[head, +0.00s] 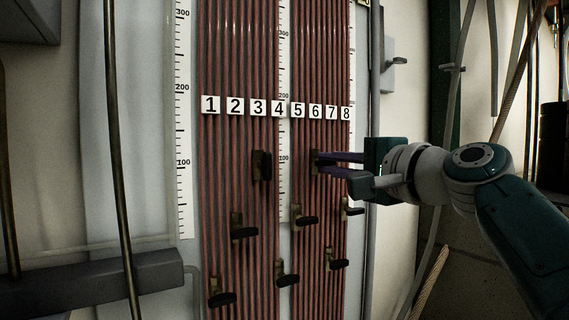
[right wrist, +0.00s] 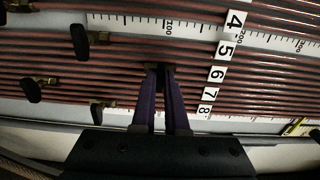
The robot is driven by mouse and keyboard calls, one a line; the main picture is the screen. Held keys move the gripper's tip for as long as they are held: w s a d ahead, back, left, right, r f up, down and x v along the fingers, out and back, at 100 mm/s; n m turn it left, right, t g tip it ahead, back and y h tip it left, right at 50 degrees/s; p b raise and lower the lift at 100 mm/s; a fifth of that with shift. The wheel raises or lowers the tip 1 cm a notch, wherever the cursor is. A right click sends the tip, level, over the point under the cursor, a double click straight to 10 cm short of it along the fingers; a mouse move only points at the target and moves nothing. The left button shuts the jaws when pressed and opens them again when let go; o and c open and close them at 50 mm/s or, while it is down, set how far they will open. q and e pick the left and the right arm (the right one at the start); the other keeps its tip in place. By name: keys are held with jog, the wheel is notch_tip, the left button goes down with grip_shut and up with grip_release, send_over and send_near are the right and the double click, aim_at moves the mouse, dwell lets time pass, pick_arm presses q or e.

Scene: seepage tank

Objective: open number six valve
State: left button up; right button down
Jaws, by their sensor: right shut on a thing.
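A panel of red-brown vertical tubes (head: 237,60) carries number plates 1 to 8. The number six plate (head: 315,111) is right of the middle. The number six valve (head: 314,158) sits below it, mostly covered by my fingers. My right gripper (head: 320,163) comes in from the right, its purple fingers shut on the valve's dark handle. The handle's exact turn is hard to see. My left gripper is out of view.
Number three valve (head: 263,165) has its handle upright. Number five valve (head: 304,220) and number eight valve (head: 350,210) are close by, handles roughly sideways. More valves sit lower. White scales run between the tubes. A grey bar (head: 90,283) and rods stand at the left.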

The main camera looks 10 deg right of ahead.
dwell(0.4)
jog(key=n, duration=0.5)
jog(key=shift+n, duration=0.4)
jog(key=n, duration=0.5)
jog(key=shift+n+b, duration=0.3)
jog(key=shift+b, duration=0.1)
jog(key=n, duration=0.3)
jog(key=n+p, duration=0.1)
jog(key=n, duration=0.2)
jog(key=shift+n, duration=0.9)
jog(key=shift+r, duration=0.1)
dwell(0.4)
